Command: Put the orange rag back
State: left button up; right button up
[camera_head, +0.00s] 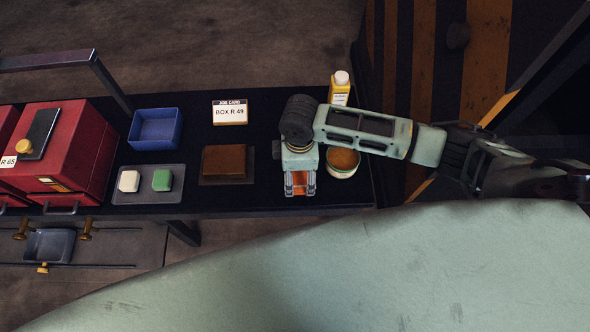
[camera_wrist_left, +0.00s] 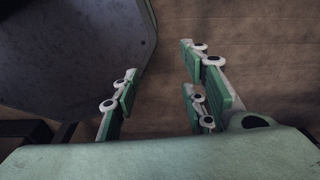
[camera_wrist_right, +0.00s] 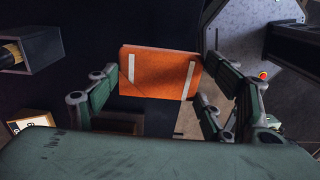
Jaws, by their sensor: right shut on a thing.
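The orange rag (camera_wrist_right: 160,72) with two pale stripes is between the fingertips of my right gripper (camera_wrist_right: 158,82) in the right wrist view. In the head view my right gripper (camera_head: 300,190) is over the front of the dark bench, shut on the rag (camera_head: 301,179), which is mostly hidden under it. My left gripper (camera_wrist_left: 163,88) is open and empty in the left wrist view; it is out of the head view.
On the dark bench (camera_head: 280,207) are a brown block (camera_head: 225,162) on a mat, a job card (camera_head: 230,112), a blue bin (camera_head: 155,128), a tray (camera_head: 150,198) with two small blocks, red boxes (camera_head: 62,150), a round tin (camera_head: 342,163) and a yellow bottle (camera_head: 340,90).

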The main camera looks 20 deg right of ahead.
jog(key=w+f, duration=0.2)
jog(key=w, duration=0.1)
jog(key=shift+w+a+f, duration=0.1)
jog(key=shift+w, duration=0.1)
jog(key=shift+f, duration=1.95)
jog(key=shift+f, duration=0.1)
jog(key=o, duration=1)
notch_tip(320, 180, up, 12)
jog(key=shift+r, duration=0.15)
